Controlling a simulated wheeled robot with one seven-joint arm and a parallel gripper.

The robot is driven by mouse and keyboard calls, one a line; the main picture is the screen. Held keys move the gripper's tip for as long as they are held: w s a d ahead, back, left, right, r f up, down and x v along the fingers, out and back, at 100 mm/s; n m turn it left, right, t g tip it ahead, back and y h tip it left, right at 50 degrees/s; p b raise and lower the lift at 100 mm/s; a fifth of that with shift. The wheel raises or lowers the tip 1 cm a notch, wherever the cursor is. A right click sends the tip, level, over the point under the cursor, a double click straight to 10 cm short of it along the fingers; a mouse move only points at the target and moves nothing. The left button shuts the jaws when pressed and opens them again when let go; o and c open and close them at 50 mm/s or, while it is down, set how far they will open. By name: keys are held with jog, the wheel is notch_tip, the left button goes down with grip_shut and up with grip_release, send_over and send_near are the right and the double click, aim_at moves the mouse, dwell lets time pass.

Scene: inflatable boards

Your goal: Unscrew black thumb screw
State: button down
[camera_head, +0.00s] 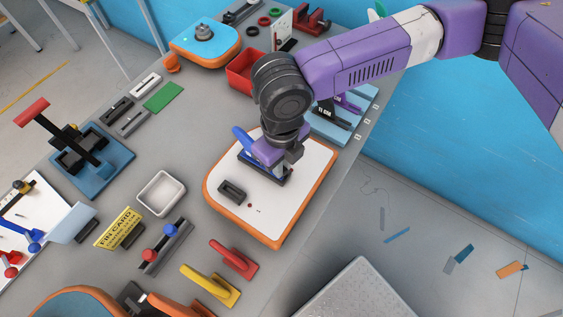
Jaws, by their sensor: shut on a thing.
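A white board (300,200) with an orange rim lies on the grey bench. On it sits a dark fin base (272,174), with a blue and purple fin part (245,142) standing at its left end. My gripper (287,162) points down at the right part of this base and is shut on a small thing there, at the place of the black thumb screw. The fingertips and the arm hide most of it, so the screw's own shape cannot be made out. A separate dark block with a slot (233,191) lies on the board, to the left of my gripper.
Red (236,261) and yellow (208,286) handled tools lie in front. A light blue fixture (336,128) is close behind my gripper. The board's front part is mostly clear.

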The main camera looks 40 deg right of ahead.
jog(key=n, duration=0.2)
jog(key=shift+s+d+f+n, duration=0.1)
jog(key=shift+n, duration=0.2)
jog(key=c, duration=1.4)
grip_release()
jog(key=shift+o, duration=0.2)
jog(key=shift+r+b, duration=0.4)
jog(key=shift+r, duration=3.55)
